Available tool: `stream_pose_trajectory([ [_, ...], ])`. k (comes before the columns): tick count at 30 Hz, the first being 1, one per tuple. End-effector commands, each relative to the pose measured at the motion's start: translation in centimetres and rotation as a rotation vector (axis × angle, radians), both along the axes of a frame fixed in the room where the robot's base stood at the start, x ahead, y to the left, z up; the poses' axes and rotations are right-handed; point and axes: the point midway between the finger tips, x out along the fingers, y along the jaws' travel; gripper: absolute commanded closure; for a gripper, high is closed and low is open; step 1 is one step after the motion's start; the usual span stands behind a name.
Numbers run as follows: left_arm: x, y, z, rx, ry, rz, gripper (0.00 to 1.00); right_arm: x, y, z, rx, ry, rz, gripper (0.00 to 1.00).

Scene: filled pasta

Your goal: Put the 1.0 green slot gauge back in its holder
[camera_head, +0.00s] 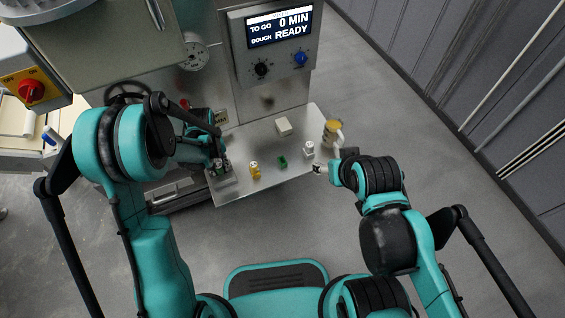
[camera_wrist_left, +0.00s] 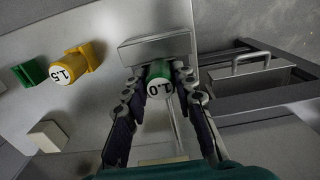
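The green slot gauge (camera_wrist_left: 160,88), with a white end marked 1.0, stands between the fingertips of my left gripper (camera_wrist_left: 162,78) in the left wrist view. The fingertips close in on its green sides, and it sits right in front of a grey metal block (camera_wrist_left: 155,47). In the head view my left gripper (camera_head: 217,162) is over this block at the table's left end; the gauge is mostly hidden there. An empty-looking green holder (camera_wrist_left: 28,72) stands beyond the yellow gauge; it also shows in the head view (camera_head: 282,161). My right gripper (camera_head: 322,168) is by the table's right edge, its fingers unclear.
A yellow gauge marked 1.5 (camera_wrist_left: 66,72) sits in a yellow holder between the block and the green holder. A white gauge or holder (camera_head: 309,149), a pale block (camera_head: 283,126) and a jug-like yellow-topped thing (camera_head: 332,131) are on the metal table (camera_head: 255,140). The machine panel stands behind.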

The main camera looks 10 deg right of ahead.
Motion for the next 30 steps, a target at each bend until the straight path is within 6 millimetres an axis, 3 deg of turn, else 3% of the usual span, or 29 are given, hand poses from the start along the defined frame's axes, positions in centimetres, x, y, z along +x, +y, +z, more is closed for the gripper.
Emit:
stream_pose_trajectory([
  [30, 0.0, 0.0, 1.0, 0.000, 0.000, 0.000, 1.00, 0.0, 0.0, 0.5, 0.000, 0.000, 0.000, 0.39],
])
